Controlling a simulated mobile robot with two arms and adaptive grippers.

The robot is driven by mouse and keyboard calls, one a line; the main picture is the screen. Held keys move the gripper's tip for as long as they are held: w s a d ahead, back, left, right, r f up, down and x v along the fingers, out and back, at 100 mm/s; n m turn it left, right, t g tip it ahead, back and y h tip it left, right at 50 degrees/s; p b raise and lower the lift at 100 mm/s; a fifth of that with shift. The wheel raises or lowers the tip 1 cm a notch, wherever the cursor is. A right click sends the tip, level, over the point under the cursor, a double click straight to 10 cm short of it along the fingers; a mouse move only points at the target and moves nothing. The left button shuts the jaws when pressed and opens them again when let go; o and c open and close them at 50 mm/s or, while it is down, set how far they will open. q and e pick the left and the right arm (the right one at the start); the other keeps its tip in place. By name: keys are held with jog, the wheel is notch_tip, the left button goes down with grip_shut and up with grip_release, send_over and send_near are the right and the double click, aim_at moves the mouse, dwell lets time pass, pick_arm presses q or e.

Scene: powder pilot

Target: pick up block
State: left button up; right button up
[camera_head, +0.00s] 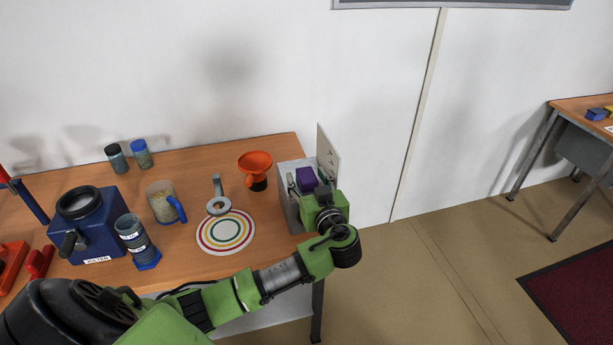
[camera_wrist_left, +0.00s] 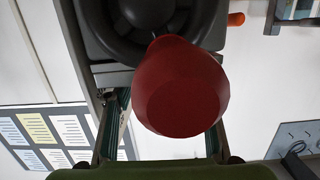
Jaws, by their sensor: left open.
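My left gripper (camera_head: 308,186) is at the grey box-shaped device at the table's right end. A small purple block-like thing (camera_head: 306,178) shows at the gripper, and I cannot tell whether the fingers touch it. In the left wrist view, the open fingers (camera_wrist_left: 160,135) stand apart on either side of a dark red rounded thing (camera_wrist_left: 182,88) with a flat face. Contact with it cannot be told. My right gripper is not in view. A blue block (camera_head: 598,114) lies on the far right table.
The wooden table holds a blue jolter (camera_head: 105,238), a clear mug with a blue handle (camera_head: 162,203), an orange funnel (camera_head: 255,163) and a ringed round mat (camera_head: 209,245). Capped jars (camera_head: 117,158) stand at the back. The wall is close behind. Floor is open to the right.

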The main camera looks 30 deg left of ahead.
pick_arm(q)
jog(key=shift+w+a+f, duration=0.1)
jog(key=shift+w+a, duration=0.2)
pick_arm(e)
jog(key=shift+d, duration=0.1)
pick_arm(q)
jog(key=shift+c, duration=0.4)
jog(key=c, duration=1.2)
jog(key=shift+c, duration=0.2)
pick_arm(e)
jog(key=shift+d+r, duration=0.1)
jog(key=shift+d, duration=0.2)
pick_arm(q)
jog(key=shift+r, duration=0.2)
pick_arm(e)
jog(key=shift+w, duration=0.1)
